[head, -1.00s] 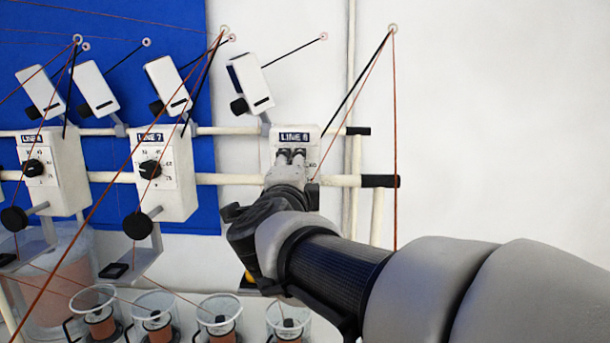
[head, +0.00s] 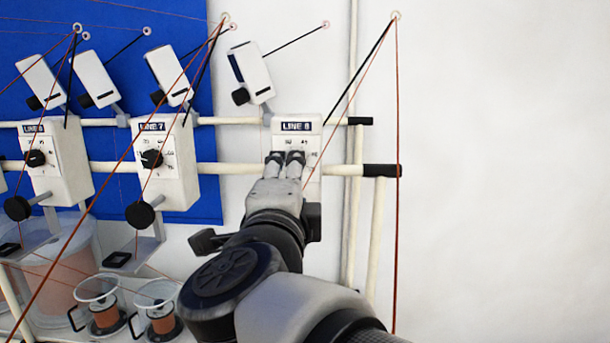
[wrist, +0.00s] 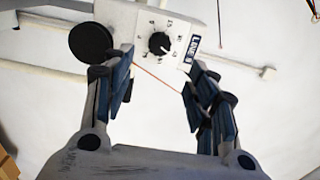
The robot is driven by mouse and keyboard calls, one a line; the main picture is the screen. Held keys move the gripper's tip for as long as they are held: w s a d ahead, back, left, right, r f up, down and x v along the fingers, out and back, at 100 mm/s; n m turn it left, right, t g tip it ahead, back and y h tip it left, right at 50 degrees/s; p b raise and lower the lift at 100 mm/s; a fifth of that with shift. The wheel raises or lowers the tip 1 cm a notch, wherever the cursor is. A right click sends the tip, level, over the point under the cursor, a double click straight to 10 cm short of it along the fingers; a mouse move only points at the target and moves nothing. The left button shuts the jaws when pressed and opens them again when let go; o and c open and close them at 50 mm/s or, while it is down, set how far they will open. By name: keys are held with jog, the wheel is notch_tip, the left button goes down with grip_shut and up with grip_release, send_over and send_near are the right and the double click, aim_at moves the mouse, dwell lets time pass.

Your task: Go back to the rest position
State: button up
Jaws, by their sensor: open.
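My gripper (head: 285,158) is in front of the white LINE 8 unit (head: 312,135) at the right end of the row. It covers the unit's dial in the head view. In the wrist view my gripper (wrist: 157,88) is open, with its two blue-padded fingers wide apart and nothing between them but a thin orange line. The LINE 8 unit (wrist: 140,18) with its black dial (wrist: 158,43) lies beyond the fingertips, and the dial is free of them. A round black knob (wrist: 91,42) is beside it at the left.
The LINE 7 unit (head: 170,180) stands to the left on pale horizontal rails (head: 235,168). Thin orange lines (head: 398,200) run through the space, one hanging right of my gripper. Clear cups with copper spools (head: 162,318) stand lower left. The white wall at right is bare.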

jog(key=shift+s, duration=0.4)
jog(key=s+d+f+n+g+y+b, duration=0.1)
jog(key=s+d+f+n+g+y, duration=0.2)
jog(key=f+n, duration=0.5)
jog(key=s+d+f+n+g+y+b, duration=0.1)
jog(key=s+f+n+g+y+b, duration=0.2)
jog(key=f+n, duration=0.45)
jog(key=s+d+f+n+g+h, duration=0.2)
jog(key=s+d+f+g+h, duration=0.3)
jog(key=s+d+f, duration=0.8)
jog(key=s+f+g, duration=0.2)
jog(key=s+f, duration=0.1)
jog(key=shift+d+f+n, duration=0.2)
jog(key=shift+f+n, duration=0.15)
jog(key=shift+f, duration=0.05)
